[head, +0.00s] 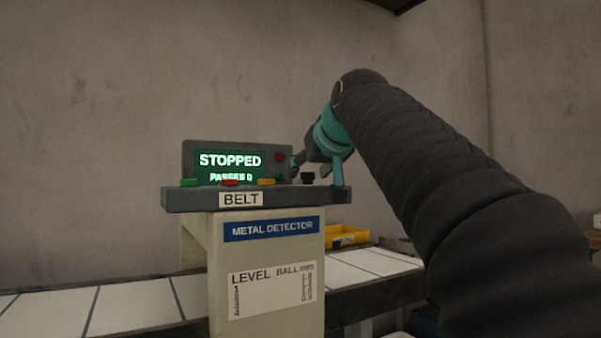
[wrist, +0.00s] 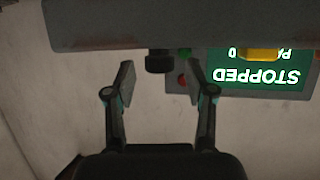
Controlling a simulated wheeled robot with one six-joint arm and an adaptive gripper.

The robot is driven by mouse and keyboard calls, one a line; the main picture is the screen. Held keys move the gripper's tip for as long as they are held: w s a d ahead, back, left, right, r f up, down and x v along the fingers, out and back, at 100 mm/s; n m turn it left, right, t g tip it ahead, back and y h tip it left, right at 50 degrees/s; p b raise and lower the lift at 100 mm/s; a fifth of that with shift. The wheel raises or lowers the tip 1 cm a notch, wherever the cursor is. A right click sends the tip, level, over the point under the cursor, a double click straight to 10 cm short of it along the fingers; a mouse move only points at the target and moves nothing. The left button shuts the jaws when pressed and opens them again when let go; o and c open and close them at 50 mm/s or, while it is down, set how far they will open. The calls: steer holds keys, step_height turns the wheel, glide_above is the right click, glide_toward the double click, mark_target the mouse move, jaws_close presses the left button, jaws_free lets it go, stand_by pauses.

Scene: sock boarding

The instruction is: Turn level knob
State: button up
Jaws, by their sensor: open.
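A small dark knob (head: 308,178) stands at the right end of the grey control panel (head: 180,200), right of the coloured buttons. In the wrist view the knob (wrist: 159,61) shows at the panel's edge, in line with the gap between my fingers. My gripper (wrist: 160,82) is open and empty, with one finger to each side of the knob's line; whether the fingertips reach around it I cannot tell. In the head view my gripper (head: 316,164) is at the panel's right end, partly hidden by my own wrist.
A green display (head: 229,160) reads "STOPPED" and "PASSED 0". Red, yellow and green buttons (head: 230,182) line the panel near the knob. Below are the metal detector housing (head: 270,250) and the tiled belt (head: 130,305). A yellow bin (head: 350,237) stands behind at right.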

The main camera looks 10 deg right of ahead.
steer(key=shift+w+f, duration=0.1)
steer(key=shift+w, duration=0.3)
jaws_close()
